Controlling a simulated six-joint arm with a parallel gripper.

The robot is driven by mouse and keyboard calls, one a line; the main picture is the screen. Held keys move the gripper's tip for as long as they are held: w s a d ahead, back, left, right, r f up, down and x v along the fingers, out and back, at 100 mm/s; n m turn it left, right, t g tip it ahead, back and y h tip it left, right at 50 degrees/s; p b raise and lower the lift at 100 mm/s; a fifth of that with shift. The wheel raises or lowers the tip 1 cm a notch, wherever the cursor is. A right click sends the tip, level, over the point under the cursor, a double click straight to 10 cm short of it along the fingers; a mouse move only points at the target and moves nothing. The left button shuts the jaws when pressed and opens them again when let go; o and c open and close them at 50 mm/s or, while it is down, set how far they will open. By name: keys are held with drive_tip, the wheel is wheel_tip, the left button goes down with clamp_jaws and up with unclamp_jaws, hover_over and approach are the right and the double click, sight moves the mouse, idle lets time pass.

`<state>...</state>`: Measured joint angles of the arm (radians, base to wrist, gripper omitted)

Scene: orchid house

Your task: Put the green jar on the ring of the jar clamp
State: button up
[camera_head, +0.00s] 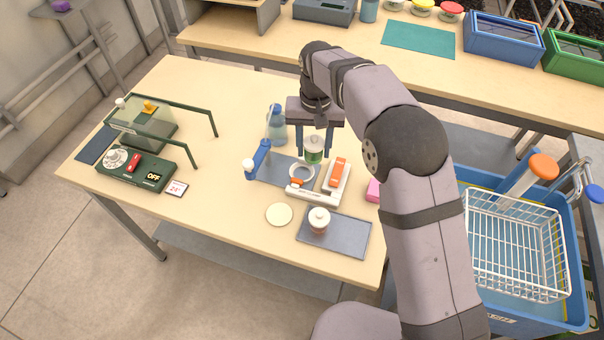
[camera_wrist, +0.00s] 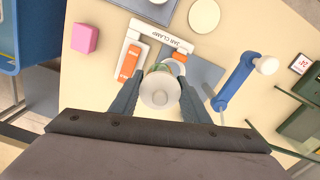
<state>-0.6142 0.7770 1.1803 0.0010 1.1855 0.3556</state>
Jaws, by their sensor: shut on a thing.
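The green jar (camera_head: 314,156), with a whitish lid and a green band, is held upright between the fingers of my gripper (camera_head: 314,145). In the wrist view its pale lid (camera_wrist: 160,90) shows from above between the fingertips. The jar clamp (camera_head: 318,192) is white with orange parts and lies just in front of the jar on a grey mat. Its ring (camera_head: 301,172) is empty in the head view. In the wrist view the jar hides part of the ring (camera_wrist: 173,67). The jar appears above the mat; its exact height is unclear.
A blue crank with a white knob (camera_head: 258,157) stands left of the clamp. A clear blue bottle (camera_head: 276,128) is behind it. A white-capped brown jar (camera_head: 319,222) stands on a front mat, beside a cream disc (camera_head: 279,215). A pink block (camera_head: 373,190) lies right.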

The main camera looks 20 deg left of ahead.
drive_tip(key=shift+w+a+f, duration=0.1)
drive_tip(key=shift+w+a, duration=0.15)
drive_tip(key=shift+a, duration=0.35)
drive_tip(key=shift+w+a, duration=0.2)
drive_tip(key=shift+a, duration=0.4)
drive_tip(key=shift+w+a+f, duration=0.1)
drive_tip(key=shift+w+a, duration=0.15)
drive_tip(key=shift+a, duration=0.35)
drive_tip(key=shift+f+p, duration=1.35)
drive_tip(key=shift+f, duration=3.6)
